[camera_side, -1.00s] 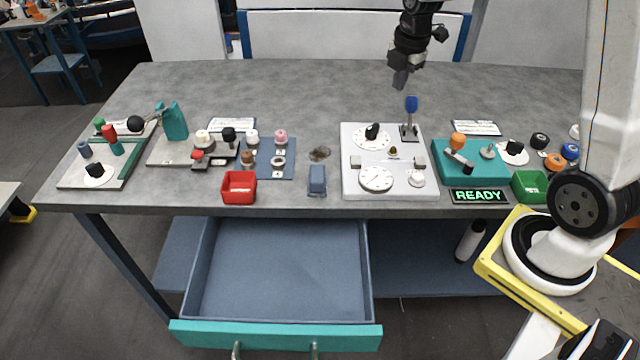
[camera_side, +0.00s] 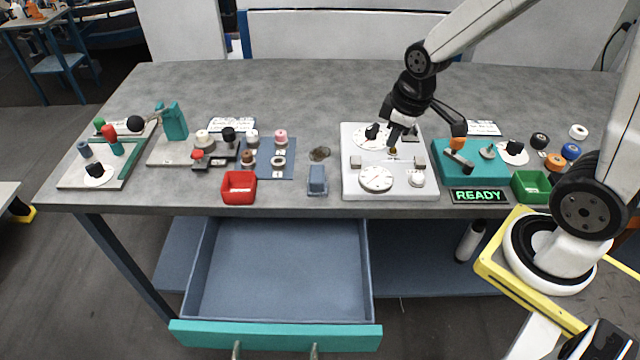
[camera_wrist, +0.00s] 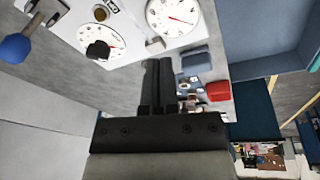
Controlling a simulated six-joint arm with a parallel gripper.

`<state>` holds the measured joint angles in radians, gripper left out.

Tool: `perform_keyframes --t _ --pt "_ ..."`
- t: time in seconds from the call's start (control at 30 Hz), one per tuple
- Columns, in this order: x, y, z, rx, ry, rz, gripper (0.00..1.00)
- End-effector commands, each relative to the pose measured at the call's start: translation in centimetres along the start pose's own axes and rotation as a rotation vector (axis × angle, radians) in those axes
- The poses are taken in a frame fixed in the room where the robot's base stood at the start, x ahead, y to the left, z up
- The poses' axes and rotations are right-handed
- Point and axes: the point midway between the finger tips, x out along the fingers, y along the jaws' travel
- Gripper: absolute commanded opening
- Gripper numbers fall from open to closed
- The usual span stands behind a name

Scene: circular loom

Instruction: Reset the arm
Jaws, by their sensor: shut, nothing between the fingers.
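My gripper (camera_side: 394,146) is over the white panel (camera_side: 352,187) in the side view, its fingers pointing down near the panel's upper dial. In the wrist view my gripper (camera_wrist: 158,66) shows two dark fingers closed together with nothing between them. The wrist view also shows the panel's dials, the black knob (camera_wrist: 97,50) and a blue-tipped lever (camera_wrist: 16,47) at the upper left. In the side view the arm hides that lever. I cannot tell whether the fingers touch the panel.
A teal box (camera_side: 475,178) and a lit READY sign (camera_side: 479,196) stand right of the panel. A red bin (camera_side: 239,188) and a grey-blue block (camera_side: 317,180) are to the left. The drawer (camera_side: 280,334) hangs open below. The back of the table is clear.

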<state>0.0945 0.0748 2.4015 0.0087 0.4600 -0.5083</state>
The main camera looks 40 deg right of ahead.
Motion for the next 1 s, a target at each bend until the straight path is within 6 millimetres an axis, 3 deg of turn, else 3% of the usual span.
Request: perform_keyframes --t 0.2,0.4,1.0 --pt "0.3 -2.7 1.5 0.230 0.018 -0.004 0.00" --pt "0.5 -4.1 2.4 0.370 0.027 -0.008 0.00" --pt "0.6 -4.4 2.6 0.409 0.030 -0.010 0.00"
